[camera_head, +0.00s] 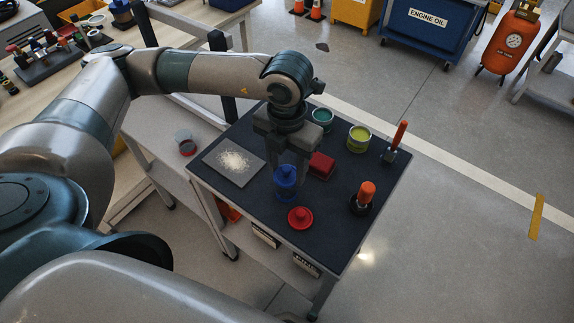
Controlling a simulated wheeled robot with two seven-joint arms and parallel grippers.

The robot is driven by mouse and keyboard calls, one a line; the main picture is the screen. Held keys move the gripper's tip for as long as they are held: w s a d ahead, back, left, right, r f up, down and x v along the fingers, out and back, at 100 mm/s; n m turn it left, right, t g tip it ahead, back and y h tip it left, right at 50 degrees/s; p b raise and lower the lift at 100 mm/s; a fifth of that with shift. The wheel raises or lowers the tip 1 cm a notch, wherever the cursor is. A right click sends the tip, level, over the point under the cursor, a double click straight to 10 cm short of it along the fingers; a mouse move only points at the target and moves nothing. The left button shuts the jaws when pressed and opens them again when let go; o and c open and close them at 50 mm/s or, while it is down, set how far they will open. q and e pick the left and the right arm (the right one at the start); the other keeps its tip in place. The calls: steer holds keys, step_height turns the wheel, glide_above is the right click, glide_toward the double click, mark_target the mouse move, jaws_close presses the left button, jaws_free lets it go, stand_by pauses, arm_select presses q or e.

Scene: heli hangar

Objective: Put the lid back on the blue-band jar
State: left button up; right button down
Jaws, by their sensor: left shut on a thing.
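My left gripper (287,166) points down over the dark-topped table and is shut on the top of a blue lidded-looking piece (286,185). That piece has a narrow upper part and a wider lower part. The fingers partly hide its top, and I cannot tell whether it is a lid alone or a lid over the blue-band jar. A red lid (300,217) with a knob lies flat on the table, just in front of it. A small clear jar with red in it (186,143) stands on the lower bench to the left. My right gripper is out of view.
On the table (262,215) are a tray of pale grains (233,161), a red block (321,166), a green pot (322,117), a yellow-green pot (359,138), an orange-handled tool (398,138) and an orange-topped item (364,195).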

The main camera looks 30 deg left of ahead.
arm_select(q)
steer(key=shift+f+b, duration=0.2)
steer(key=shift+b, duration=0.65)
stand_by(1.3)
stand_by(0.3)
steer(key=o, duration=1.6)
steer(key=shift+r, duration=0.1)
steer(key=shift+r+p, duration=1.6)
steer(key=shift+r, duration=1.8)
jaws_close()
